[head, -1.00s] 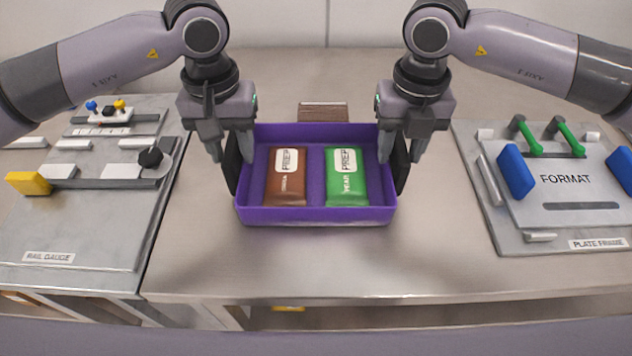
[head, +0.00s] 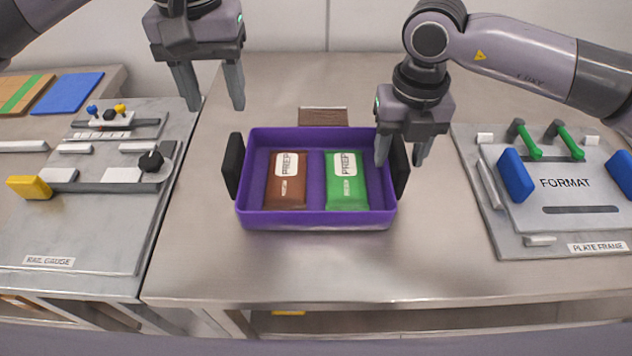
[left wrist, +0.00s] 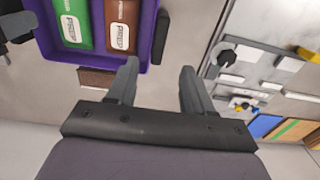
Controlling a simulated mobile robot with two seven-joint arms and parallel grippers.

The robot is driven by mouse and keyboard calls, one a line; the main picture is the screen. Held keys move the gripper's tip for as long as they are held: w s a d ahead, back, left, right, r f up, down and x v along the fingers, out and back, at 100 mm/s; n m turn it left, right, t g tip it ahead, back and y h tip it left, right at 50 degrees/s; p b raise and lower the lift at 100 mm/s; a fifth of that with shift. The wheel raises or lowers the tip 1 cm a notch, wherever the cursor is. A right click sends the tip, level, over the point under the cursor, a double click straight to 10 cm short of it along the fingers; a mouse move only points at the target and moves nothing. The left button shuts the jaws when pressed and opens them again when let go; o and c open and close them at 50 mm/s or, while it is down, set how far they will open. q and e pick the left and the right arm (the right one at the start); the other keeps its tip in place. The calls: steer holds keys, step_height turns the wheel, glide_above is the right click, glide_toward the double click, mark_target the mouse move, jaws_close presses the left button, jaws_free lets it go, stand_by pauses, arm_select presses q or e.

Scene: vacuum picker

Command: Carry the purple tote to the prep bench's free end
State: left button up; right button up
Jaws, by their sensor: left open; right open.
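The purple tote (head: 316,218) stands on the metal bench in the head view, with a black handle on each side. It holds a brown pouch (head: 286,190) and a green pouch (head: 346,188), both with PREP labels. My left gripper (head: 215,105) is open and empty, raised above and behind the tote's left handle (head: 232,165). The tote also shows in the left wrist view (left wrist: 146,40), at the upper left beyond the fingers. My right gripper (head: 400,160) is open at the right handle (head: 399,168), its fingers on either side of the tote's right wall and handle area.
A rail gauge plate (head: 95,245) lies at left with a yellow block (head: 30,187). A plate frame (head: 560,235) with blue pads and green levers lies at right. A small brown block (head: 323,116) sits behind the tote. The bench in front of the tote (head: 320,265) is clear.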

step_height(320, 180, up, 12)
stand_by(0.6)
stand_by(0.4)
